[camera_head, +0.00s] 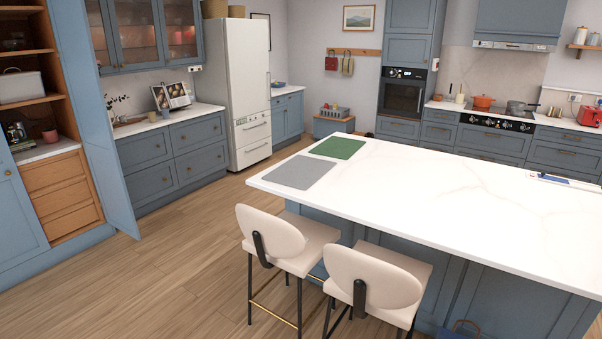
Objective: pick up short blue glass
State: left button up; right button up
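No short blue glass can be made out with certainty. A small bluish cup-like thing (165,113) stands on the back left counter, too small to tell if it is glass. A tan cup (152,116) stands just left of it. Neither of my grippers shows in the head view.
The white island (430,190) fills the right side, with a green mat (338,148), a grey mat (299,172) and two cream stools (275,240) at its near side. An open larder (60,190) holds a reddish mug (50,135). The wood floor (185,255) between is clear.

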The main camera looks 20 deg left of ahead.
aim_at(166, 112)
jog(key=u, duration=1.6)
